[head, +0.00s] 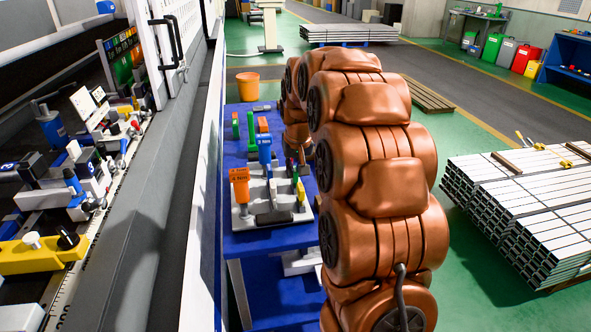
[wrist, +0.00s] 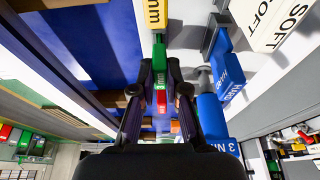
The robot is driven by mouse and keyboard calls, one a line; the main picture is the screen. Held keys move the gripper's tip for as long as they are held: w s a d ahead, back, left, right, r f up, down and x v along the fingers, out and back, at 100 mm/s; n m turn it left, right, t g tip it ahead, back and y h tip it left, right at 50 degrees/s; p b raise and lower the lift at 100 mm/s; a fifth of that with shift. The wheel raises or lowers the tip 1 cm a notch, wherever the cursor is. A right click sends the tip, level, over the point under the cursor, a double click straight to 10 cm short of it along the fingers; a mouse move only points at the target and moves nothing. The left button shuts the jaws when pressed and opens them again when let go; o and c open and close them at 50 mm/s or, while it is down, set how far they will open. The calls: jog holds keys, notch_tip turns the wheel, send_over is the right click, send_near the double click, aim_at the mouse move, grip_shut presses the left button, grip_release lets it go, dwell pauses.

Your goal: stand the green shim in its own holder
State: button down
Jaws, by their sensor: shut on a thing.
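My gripper (wrist: 159,75) shows in the wrist view with both black fingers closed on a narrow green piece, the green shim (wrist: 159,54). The shim's far end lies close to a yellow block marked "mm" (wrist: 152,14); I cannot tell whether they touch. I cannot tell which slot is the green shim's own holder.
Blue tools (wrist: 228,80) stand close to the right of my gripper in the wrist view. An orange-topped tool (head: 240,184) and a blue-topped tool (head: 265,150) rise from the rack. A machine wall (head: 203,180) borders the table (head: 262,240) on the left.

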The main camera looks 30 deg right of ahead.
dwell(0.4)
jog(key=c, duration=1.1)
grip_release()
jog(key=v, duration=1.2)
